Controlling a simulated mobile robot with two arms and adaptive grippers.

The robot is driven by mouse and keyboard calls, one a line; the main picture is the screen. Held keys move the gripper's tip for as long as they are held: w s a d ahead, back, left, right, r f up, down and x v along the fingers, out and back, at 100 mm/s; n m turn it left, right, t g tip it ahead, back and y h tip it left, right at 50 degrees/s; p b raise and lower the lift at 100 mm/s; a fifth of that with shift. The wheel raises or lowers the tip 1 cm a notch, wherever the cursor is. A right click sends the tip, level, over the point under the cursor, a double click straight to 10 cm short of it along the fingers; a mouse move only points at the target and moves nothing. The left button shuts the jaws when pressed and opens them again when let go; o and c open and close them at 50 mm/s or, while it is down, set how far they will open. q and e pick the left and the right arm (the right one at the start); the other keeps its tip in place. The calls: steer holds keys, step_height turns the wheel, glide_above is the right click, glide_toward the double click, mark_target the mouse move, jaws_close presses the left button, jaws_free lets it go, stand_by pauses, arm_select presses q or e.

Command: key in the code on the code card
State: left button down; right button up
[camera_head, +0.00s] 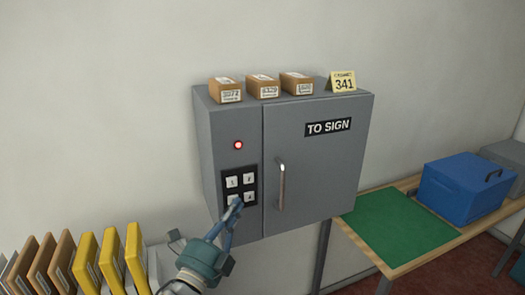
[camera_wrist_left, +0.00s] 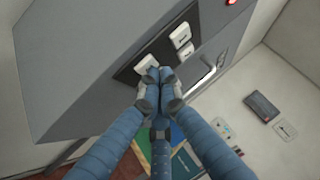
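The yellow code card (camera_head: 344,82) stands on top of the grey cabinet and reads 341. The dark keypad (camera_head: 241,188) with white keys is on the cabinet's left front panel. Its upper keys read 1 (camera_head: 232,182) and 2 (camera_head: 249,178); the lower right key reads 4. My left gripper (camera_head: 236,203) has its fingertips together over the lower left key, partly hiding it. In the left wrist view the fingertips (camera_wrist_left: 159,74) meet at the edge of a white key (camera_wrist_left: 146,63). I cannot tell whether they press it. My right gripper is out of view.
A red lamp (camera_head: 238,145) glows above the keypad. The cabinet door (camera_head: 325,180), marked TO SIGN, is closed, with a vertical handle (camera_head: 281,186) right of the keypad. Small parcels (camera_head: 263,87) lie on top. Yellow and brown envelopes (camera_head: 110,258) stand lower left; a blue box (camera_head: 465,188) is right.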

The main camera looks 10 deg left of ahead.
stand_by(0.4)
arm_select(q)
steer(key=shift+s+d, duration=0.25)
steer(key=shift+s, duration=0.15)
steer(key=shift+s+d, duration=0.55)
steer(key=shift+s, duration=0.25)
steer(key=shift+s+d, duration=0.6)
steer(key=shift+s, duration=0.25)
steer(key=shift+s+d, duration=0.55)
steer(key=shift+s, duration=0.25)
